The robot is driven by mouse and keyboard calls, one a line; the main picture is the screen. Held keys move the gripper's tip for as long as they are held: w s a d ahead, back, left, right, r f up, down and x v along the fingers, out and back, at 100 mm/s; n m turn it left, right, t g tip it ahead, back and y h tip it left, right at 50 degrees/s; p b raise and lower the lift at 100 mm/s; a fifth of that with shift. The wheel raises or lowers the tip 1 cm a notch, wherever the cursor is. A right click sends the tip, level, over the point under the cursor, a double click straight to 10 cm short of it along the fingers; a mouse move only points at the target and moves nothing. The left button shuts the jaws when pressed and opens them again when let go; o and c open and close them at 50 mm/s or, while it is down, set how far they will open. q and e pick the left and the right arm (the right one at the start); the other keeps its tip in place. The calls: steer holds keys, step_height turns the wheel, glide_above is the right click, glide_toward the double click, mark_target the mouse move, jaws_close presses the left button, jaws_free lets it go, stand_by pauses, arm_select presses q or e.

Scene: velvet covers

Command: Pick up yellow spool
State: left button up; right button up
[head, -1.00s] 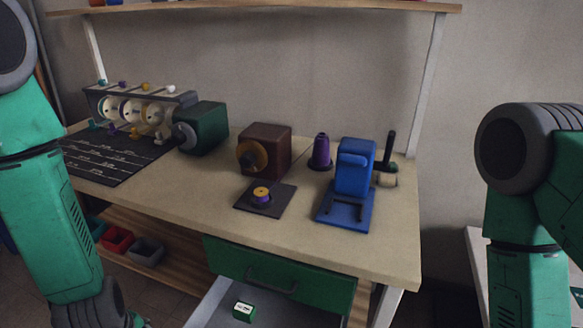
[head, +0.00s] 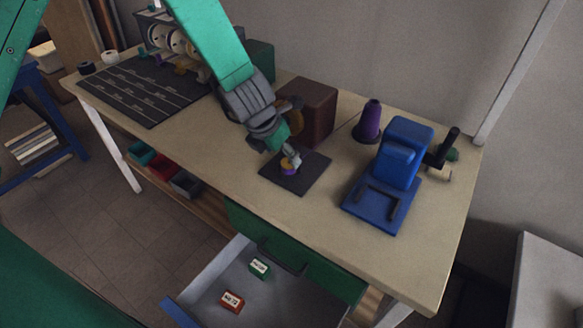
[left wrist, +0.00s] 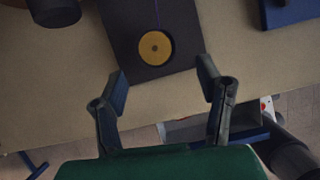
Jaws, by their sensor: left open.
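The yellow spool (left wrist: 155,48), with a dark hole in its middle, sits on a dark square mat (left wrist: 120,30) on the workbench. In the head view the spool (head: 288,168) looks yellow and purple, and my gripper partly hides it. My left gripper (head: 291,157) is over the mat, right at the spool in that view. In the left wrist view the left gripper (left wrist: 162,74) is open and empty, its fingers pointing toward the spool, which lies just beyond the fingertips. My right gripper is out of view.
A brown box machine (head: 310,108) stands behind the mat. A purple cone (head: 368,122) and a blue device (head: 396,165) stand to the right. An open drawer (head: 275,300) below holds small green and red boxes. The bench front (head: 400,255) is clear.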

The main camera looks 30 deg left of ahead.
mark_target(288, 163)
arm_select(q)
steer(key=shift+w+d+f, duration=0.25)
steer(key=shift+w+f, duration=0.05)
steer(key=shift+f, duration=0.25)
steer(key=w+f, duration=0.1)
steer(key=f, duration=0.2)
steer(key=w+f, duration=0.1)
steer(key=shift+w+a+f, duration=0.3)
steer(key=shift+a+f, duration=0.1)
steer(key=shift+s+d+r, duration=0.1)
steer(key=shift+d+r, duration=0.05)
steer(key=shift+d, duration=0.2)
steer(key=c, duration=0.9)
